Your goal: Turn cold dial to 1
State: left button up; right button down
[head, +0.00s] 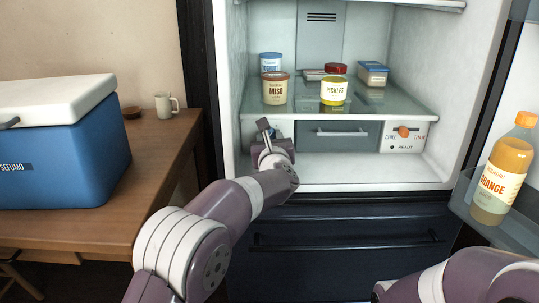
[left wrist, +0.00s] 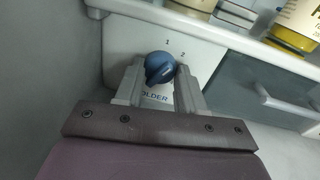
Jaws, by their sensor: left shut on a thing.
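The cold dial (left wrist: 160,68) is a blue knob on a pale panel (left wrist: 190,57) marked 1 and 2 above it and "OLDER" below. The 2 is to the upper right of the knob and the 1 is almost straight above it. Which mark the knob points at is hard to make out. My left gripper (left wrist: 160,84) is shut on the dial, one finger on each side. In the head view my left gripper (head: 266,135) reaches into the fridge at the left, under the glass shelf, and hides the dial. My right gripper is out of view; only its arm shows at lower right.
A drawer (head: 340,134) sits right of the dial, then an orange-knobbed panel (head: 404,146) marked "READY". The glass shelf (head: 300,109) above holds miso (head: 274,92), pickles (head: 334,92) and other tubs. The fridge's left wall is close beside my gripper. An orange bottle (head: 500,175) stands in the door.

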pick_arm(q)
jog(key=n+b, duration=0.3)
jog(key=shift+f, duration=0.2)
jog(key=shift+r+n+h+b, duration=0.15)
jog(key=shift+n+h+b, duration=0.15)
jog(key=shift+n+b, duration=0.85)
jog(key=shift+r+n, duration=0.1)
jog(key=shift+n, duration=0.15)
jog(key=o, duration=1)
jog(key=shift+o, duration=0.2)
jog(key=shift+s, duration=0.3)
jog(key=s, duration=1.2)
jog(key=shift+d+r+b, duration=0.25)
jog(key=shift+r+b, duration=0.1)
jog(key=shift+r, duration=0.1)
